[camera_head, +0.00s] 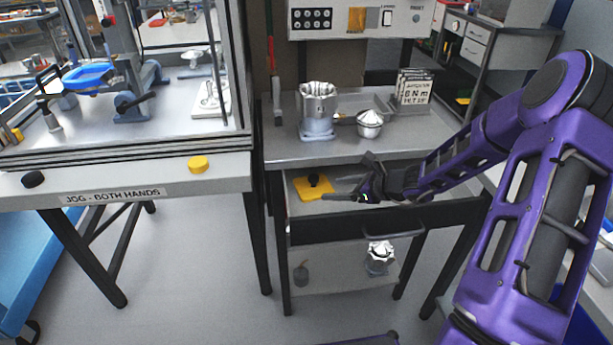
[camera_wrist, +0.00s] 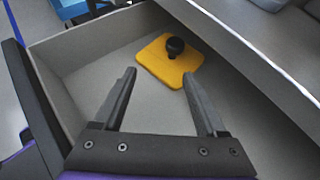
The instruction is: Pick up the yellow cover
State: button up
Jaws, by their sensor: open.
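The yellow cover (camera_head: 309,192) is a flat square plate with a round black knob on top. It lies on the floor of an open drawer (camera_head: 375,219) under the metal bench. In the wrist view the yellow cover (camera_wrist: 165,66) lies ahead of the fingertips, towards the far side of the drawer. My gripper (camera_head: 342,197) is over the drawer, to the right of the cover. In the wrist view my gripper (camera_wrist: 160,80) is open with nothing between its two dark fingers, apart from the cover.
On the bench (camera_head: 283,150) above the drawer stand a metal housing (camera_head: 318,112), a bowl-like part (camera_head: 369,125) and a sign holder (camera_head: 413,88). A lower shelf holds another housing (camera_head: 379,257). The bench edge overhangs the drawer's back. The drawer floor around the cover is clear.

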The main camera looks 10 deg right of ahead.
aim_at(317, 191)
jog(key=shift+w+r+m, duration=0.15)
jog(key=shift+w+m, duration=0.05)
jog(key=shift+m, duration=0.1)
jog(key=shift+w+a, duration=0.25)
jog(key=shift+a, duration=0.05)
jog(key=x, duration=0.4)
jog(key=b+x, duration=0.1)
jog(key=x, duration=0.1)
jog(key=shift+w+a+r, duration=0.1)
jog(key=shift+w, duration=0.4)
grip_shut()
